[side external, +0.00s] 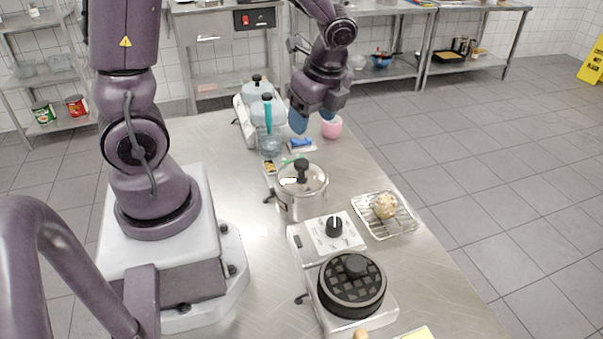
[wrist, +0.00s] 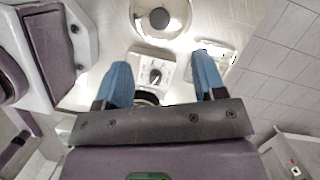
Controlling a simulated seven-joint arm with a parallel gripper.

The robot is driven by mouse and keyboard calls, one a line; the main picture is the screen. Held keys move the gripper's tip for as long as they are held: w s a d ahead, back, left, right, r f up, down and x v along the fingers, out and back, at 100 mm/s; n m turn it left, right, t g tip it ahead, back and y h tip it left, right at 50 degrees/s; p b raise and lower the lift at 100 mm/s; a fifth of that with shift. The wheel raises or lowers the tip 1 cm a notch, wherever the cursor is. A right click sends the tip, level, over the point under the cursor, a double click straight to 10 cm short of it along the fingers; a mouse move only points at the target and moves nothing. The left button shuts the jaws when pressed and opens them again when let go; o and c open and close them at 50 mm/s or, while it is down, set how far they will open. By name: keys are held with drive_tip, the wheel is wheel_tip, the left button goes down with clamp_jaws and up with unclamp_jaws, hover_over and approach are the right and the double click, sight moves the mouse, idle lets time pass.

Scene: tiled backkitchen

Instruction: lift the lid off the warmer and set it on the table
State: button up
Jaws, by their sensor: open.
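A white appliance (side external: 242,120) with two domed lids stands at the back of the steel table in the side view; it looks like the warmer. The rear lid (side external: 252,90) and the front lid (side external: 258,111) both sit on it, each with a black knob. A glass jar with a teal utensil partly hides the front lid. My gripper (side external: 314,122) is open and empty, above the table to the right of the warmer. In the wrist view its blue fingers (wrist: 161,75) are spread apart. The warmer is not seen in the wrist view.
A lidded steel pot (side external: 301,203) stands mid-table, with a hotplate (side external: 332,235) and a black round-lidded appliance (side external: 351,290) in front. A wire rack (side external: 398,228) holds food. A pink bowl (side external: 332,128) and blue sponge (side external: 302,142) lie near my gripper. Bare table (side external: 215,140) shows left of the warmer.

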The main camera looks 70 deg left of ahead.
sight(302, 162)
drive_tip(key=x, duration=0.8)
drive_tip(key=shift+d, duration=0.15)
drive_tip(key=x, duration=0.4)
drive_tip(key=shift+f, duration=0.45)
drive_tip(key=shift+c, duration=0.2)
drive_tip(key=c, duration=1)
